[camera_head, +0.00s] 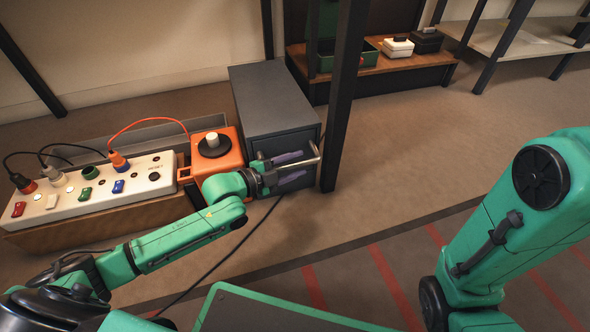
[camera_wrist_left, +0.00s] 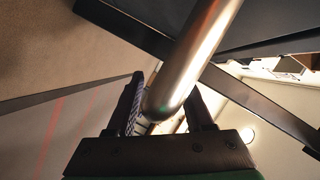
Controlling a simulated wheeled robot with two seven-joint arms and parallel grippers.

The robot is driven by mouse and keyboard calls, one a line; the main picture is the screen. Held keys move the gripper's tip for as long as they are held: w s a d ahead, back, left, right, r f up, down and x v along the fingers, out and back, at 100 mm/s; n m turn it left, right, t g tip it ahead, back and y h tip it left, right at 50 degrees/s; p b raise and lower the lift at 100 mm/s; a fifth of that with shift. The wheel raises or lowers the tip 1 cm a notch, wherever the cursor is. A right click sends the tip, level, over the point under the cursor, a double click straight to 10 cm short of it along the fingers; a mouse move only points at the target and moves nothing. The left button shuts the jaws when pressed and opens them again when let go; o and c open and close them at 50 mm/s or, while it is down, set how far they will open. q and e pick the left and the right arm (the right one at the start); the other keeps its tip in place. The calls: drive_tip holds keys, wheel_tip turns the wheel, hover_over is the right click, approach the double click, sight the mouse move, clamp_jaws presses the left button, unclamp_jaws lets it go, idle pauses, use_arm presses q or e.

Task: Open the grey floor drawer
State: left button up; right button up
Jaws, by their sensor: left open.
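The grey floor drawer (camera_head: 275,98) is a boxy dark grey unit standing on the floor, with no clear gap showing at its front. Its metal bar handle (camera_head: 301,162) sticks out at the front. My left gripper (camera_head: 291,167) is at the handle, with its fingers open on either side of the bar. In the left wrist view the shiny round bar (camera_wrist_left: 203,48) runs down between the two open fingers; I cannot tell whether either finger touches it. My left gripper hides part of the drawer's front. My right arm shows at the right, but its gripper is out of view.
An orange box (camera_head: 232,154) with a black and white knob stands directly left of the drawer. A white socket panel (camera_head: 95,190) with plugs and cables lies further left. A dark post (camera_head: 343,100) rises close to the drawer's right. The floor (camera_head: 420,150) beyond it is clear.

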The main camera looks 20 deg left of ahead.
use_arm(q)
drive_tip(key=shift+c, duration=0.4)
clamp_jaws()
idle(1.0)
